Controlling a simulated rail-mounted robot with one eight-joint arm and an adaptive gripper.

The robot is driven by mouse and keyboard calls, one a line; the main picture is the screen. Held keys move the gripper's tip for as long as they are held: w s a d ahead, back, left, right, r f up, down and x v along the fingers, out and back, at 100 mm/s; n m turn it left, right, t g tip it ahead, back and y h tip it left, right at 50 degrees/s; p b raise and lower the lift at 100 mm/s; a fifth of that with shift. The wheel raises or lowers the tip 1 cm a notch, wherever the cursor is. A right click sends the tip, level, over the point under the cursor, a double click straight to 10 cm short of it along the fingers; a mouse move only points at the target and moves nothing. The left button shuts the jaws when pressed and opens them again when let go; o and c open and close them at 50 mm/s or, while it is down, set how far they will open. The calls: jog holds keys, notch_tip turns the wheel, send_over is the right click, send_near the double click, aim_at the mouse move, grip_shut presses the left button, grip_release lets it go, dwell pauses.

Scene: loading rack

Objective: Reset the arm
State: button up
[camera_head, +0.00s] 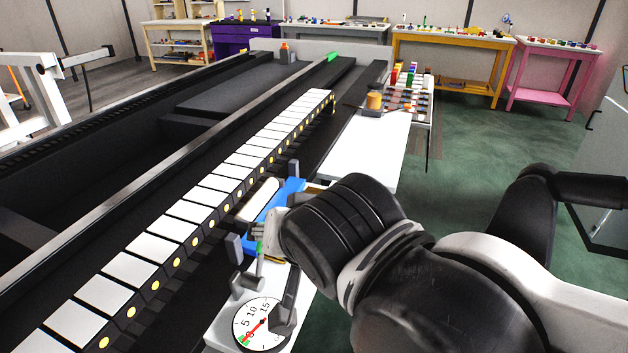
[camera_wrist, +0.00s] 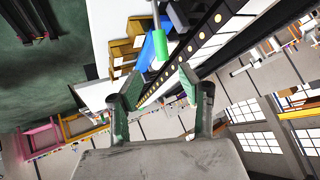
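My arm, black and white, reaches in from the right in the head view. Its far end is near a blue object (camera_head: 284,207) beside the rack's long row of white plates (camera_head: 205,195). The wrist view shows my gripper (camera_wrist: 160,90) with its two green-padded fingers apart and nothing between them. Beyond the fingertips a blue bar (camera_wrist: 146,50) and a green cylinder (camera_wrist: 159,46) show. In the head view my arm partly hides the gripper and the blue object.
A round dial gauge (camera_head: 259,322) is just below the gripper area. A white table (camera_head: 372,145) stands behind, with a rack of coloured items (camera_head: 407,85). Yellow (camera_head: 440,48) and pink (camera_head: 550,62) tables stand along the back.

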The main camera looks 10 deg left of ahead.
jog(key=d+f+m+h, duration=0.1)
jog(key=d+f+h, duration=0.2)
jog(key=d, duration=1.3)
jog(key=d+f+m+h, duration=0.1)
jog(key=d+f+h, duration=0.1)
jog(key=d, duration=1.5)
jog(key=shift+s+f+m+g+h, duration=0.2)
jog(key=shift+f+m+g+h, duration=0.15)
jog(key=shift+f, duration=0.25)
